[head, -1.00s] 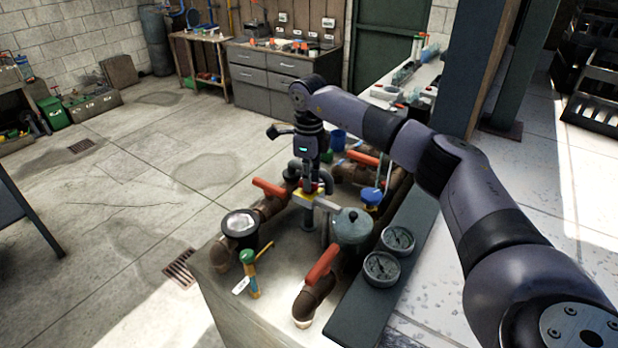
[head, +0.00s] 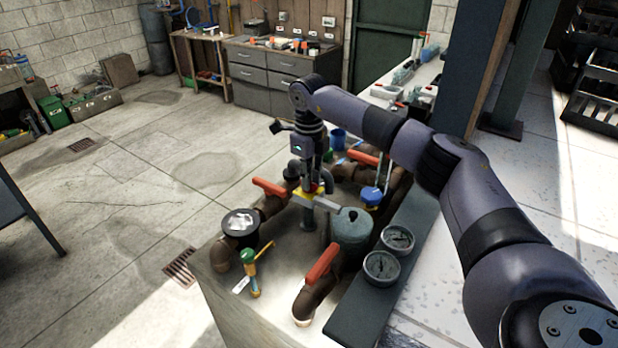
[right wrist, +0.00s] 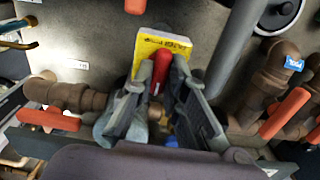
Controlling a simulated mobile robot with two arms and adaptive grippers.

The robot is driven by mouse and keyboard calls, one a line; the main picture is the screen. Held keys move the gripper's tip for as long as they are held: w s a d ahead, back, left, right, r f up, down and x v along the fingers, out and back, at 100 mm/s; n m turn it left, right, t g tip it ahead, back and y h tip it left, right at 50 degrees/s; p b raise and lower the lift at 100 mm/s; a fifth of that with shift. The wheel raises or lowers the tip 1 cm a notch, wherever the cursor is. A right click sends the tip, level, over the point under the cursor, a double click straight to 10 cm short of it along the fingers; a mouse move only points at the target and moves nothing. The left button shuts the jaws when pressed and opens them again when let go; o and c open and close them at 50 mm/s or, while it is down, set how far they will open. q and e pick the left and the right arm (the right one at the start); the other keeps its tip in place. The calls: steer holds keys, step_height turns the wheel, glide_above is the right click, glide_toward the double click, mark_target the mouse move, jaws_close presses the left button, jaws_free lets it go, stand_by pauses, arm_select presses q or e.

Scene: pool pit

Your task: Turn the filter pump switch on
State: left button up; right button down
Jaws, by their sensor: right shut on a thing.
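The filter pump switch appears to be the red handle (right wrist: 157,76) on a yellow plate (right wrist: 162,46) with small print, seen in the right wrist view. In the head view the yellow plate (head: 301,201) shows only in part, low under my right gripper (head: 313,187), among the pipes. In the right wrist view my right gripper (right wrist: 158,82) has its two fingers closed around the red handle. The lower part of the handle and plate is hidden by the fingers. My left gripper is in neither view.
Brown pipes with red-orange lever handles (head: 321,263) surround the switch. A grey-green domed pot (head: 351,229), two gauges (head: 381,268), a blue valve knob (head: 371,195) and a green-and-yellow tool (head: 250,272) are close by. Open floor (head: 120,210) lies left.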

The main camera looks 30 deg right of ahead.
steer(key=shift+r, duration=0.15)
steer(key=c, duration=1.6)
jaws_free()
step_height(320, 180, up, 12)
steer(key=shift+f, duration=0.2)
